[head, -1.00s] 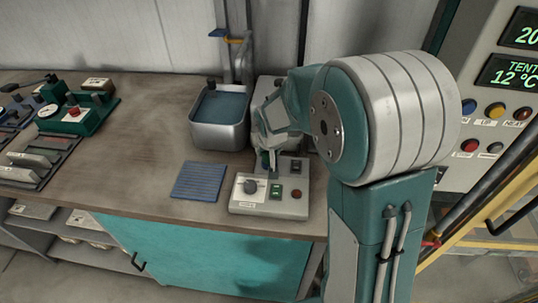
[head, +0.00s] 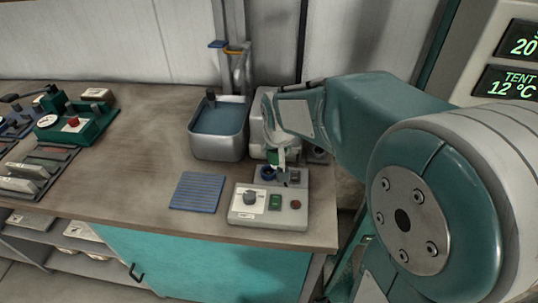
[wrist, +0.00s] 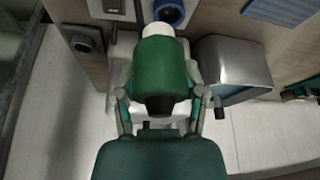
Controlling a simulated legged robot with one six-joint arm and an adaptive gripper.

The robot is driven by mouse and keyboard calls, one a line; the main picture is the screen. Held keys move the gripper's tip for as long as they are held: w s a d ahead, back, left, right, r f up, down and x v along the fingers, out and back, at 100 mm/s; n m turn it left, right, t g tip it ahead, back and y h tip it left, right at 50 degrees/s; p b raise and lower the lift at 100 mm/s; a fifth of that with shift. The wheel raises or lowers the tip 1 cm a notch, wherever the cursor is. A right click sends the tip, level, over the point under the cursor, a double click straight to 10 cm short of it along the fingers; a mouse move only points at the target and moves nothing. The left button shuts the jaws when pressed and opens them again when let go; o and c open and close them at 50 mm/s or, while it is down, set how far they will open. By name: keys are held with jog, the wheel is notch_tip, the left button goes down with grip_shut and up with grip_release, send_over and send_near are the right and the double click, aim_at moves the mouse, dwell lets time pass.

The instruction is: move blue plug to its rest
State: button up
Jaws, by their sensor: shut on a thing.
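My gripper (wrist: 160,115) is shut on a green cylinder (wrist: 163,75) with a white end and a dark part between the fingers. The frames do not show clearly whether cylinder and fitting touch. The held thing looks green, not blue.
A metal basin (head: 217,150) of bluish liquid stands left of the gripper. A ribbed blue mat (head: 198,192) lies before it. A grey block with a round opening (wrist: 85,40) shows in the wrist view. Green devices (head: 82,125) stand far left. The bench between is clear.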

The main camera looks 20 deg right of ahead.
jog(key=s+d+r, duration=0.1)
jog(key=s+r, duration=0.3)
jog(key=s, duration=0.5)
jog(key=w+d+f, duration=0.2)
jog(key=w+d, duration=0.6)
jog(key=w, duration=0.1)
jog(key=w+d+f, duration=0.2)
jog(key=w+d, duration=0.6)
jog(key=w, duration=0.1)
jog(key=shift+w+f, duration=0.25)
jog(key=shift+f, duration=2.95)
jog(key=shift+s+f, duration=0.1)
jog(key=shift+f, duration=1.4)
jog(key=o, duration=1.3)
jog(key=shift+c, duration=0.2)
